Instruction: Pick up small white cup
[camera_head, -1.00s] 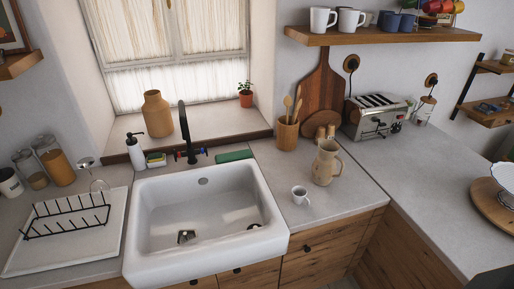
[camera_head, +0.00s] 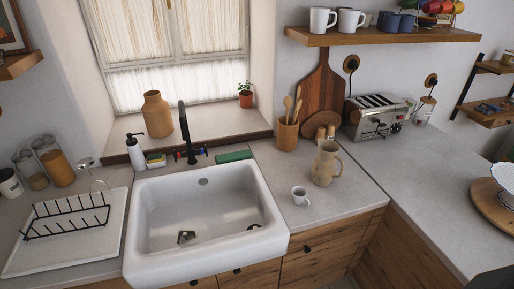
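A small white cup (camera_head: 299,195) stands upright on the grey counter, just right of the sink. Its handle points to the lower right. A beige pitcher (camera_head: 325,163) stands behind it and to the right, apart from it. Larger white mugs (camera_head: 322,20) stand on the wooden shelf above. Neither of my grippers shows in the head view.
The white sink (camera_head: 275,220) lies left of the cup, with a black faucet (camera_head: 187,135) behind it. A wooden utensil holder (camera_head: 287,134), cutting board (camera_head: 322,92) and toaster (camera_head: 376,117) stand along the wall.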

